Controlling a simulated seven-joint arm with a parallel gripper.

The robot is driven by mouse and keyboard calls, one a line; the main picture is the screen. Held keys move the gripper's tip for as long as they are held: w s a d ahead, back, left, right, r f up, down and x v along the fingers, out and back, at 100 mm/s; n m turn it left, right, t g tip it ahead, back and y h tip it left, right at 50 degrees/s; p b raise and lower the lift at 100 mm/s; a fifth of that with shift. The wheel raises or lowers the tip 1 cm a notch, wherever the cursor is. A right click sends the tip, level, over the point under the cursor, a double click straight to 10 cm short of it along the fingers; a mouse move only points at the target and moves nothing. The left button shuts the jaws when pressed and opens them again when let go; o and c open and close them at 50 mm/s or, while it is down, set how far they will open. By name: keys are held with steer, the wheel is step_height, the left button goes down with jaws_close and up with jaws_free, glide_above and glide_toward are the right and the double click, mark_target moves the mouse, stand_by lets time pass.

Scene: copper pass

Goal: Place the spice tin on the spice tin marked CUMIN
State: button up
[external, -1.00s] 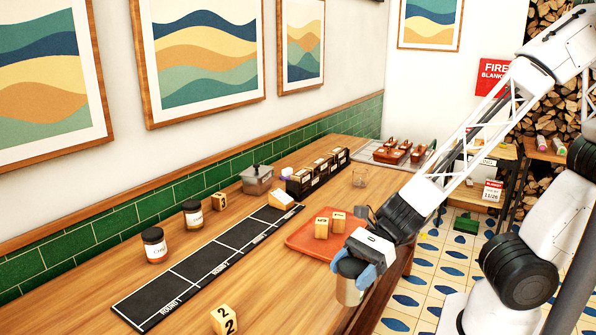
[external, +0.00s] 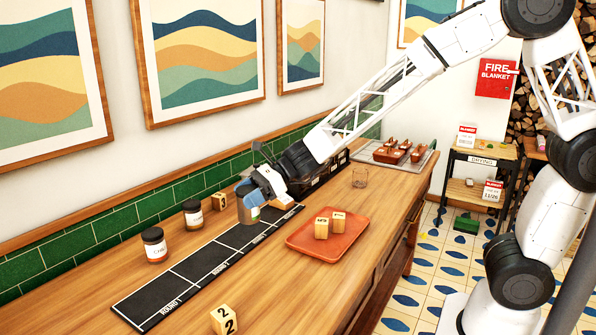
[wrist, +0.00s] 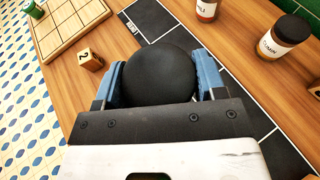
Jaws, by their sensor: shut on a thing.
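My gripper (external: 250,190) is shut on a spice tin (external: 247,214) and holds it upright over the dark mat's far part. In the wrist view the held tin's round black lid (wrist: 158,76) sits between the blue fingers; its label is hidden there. Two dark-lidded tins stand on the counter by the wall. The one closer to my gripper (external: 193,215) shows in the wrist view (wrist: 283,38) with a small label that seems to end in "MIN". The other tin (external: 155,246), with a reddish band, also shows there (wrist: 207,9). My gripper is apart from both.
A black mat (external: 205,262) marked in rounds runs along the counter. Number blocks stand at the front (external: 224,320) and by the wall (external: 219,201). An orange tray (external: 345,245) with two blocks lies to the right. A dark rack (external: 335,165) is behind my gripper.

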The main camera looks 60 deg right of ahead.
steer(key=w+d+r, duration=0.1)
steer(key=w+d, duration=0.2)
steer(key=w, duration=0.2)
steer(key=w+d+m+t, duration=0.1)
steer(key=w+d, duration=0.2)
steer(key=w, duration=0.3)
steer(key=shift+d+r+h, duration=0.15)
steer(key=shift+r+h, duration=0.2)
steer(key=shift+h, duration=0.05)
steer(key=shift+w, duration=0.2)
glide_above(191, 203)
steer(key=shift+w+f, duration=0.1)
steer(key=shift+f, duration=0.65)
steer(key=shift+f, duration=1.75)
steer(key=shift+f, duration=0.1)
